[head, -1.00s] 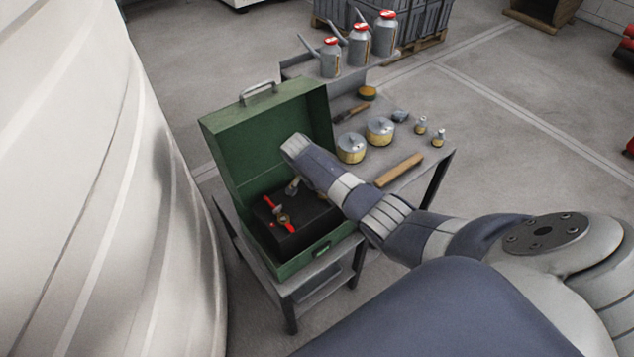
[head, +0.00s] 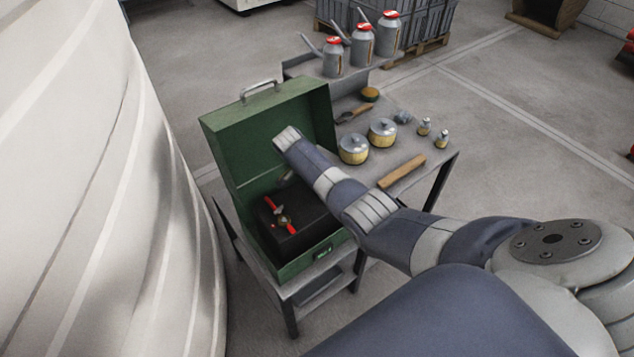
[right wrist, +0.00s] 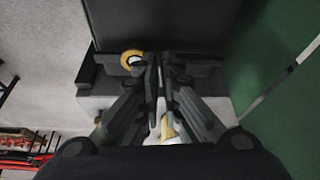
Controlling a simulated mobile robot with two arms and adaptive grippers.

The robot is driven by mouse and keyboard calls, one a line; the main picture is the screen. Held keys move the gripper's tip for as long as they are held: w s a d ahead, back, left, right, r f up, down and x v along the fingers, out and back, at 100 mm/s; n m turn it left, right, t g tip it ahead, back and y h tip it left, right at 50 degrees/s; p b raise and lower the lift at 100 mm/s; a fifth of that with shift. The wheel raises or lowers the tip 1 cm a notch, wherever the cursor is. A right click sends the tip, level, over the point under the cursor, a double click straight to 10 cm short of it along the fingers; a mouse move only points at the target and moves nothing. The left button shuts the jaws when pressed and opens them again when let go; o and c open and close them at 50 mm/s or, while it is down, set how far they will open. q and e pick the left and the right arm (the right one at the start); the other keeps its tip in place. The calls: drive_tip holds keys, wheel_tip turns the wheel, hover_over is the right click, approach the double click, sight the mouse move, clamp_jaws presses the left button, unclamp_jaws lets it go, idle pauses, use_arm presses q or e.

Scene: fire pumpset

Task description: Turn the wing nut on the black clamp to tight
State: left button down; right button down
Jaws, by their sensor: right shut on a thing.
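The open green toolbox (head: 222,150) stands on the grey table, with a dark block (head: 305,215) inside it. My right arm reaches into the box. In the head view its gripper is mostly hidden behind the wrist. In the right wrist view my right gripper (right wrist: 158,68) has its fingers close together at a dark, clamp-like bar (right wrist: 205,62). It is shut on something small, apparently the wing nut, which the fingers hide. A yellow ring (right wrist: 131,58) shows just left of the fingertips. My left gripper is out of view.
A red-handled tool (head: 272,204) lies on the dark block. A large pale curved surface (head: 90,200) fills the left side.

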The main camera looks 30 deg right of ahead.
drive_tip(key=c, duration=1.8)
unclamp_jaws()
drive_tip(key=shift+d, duration=0.1)
drive_tip(key=v, duration=1.2)
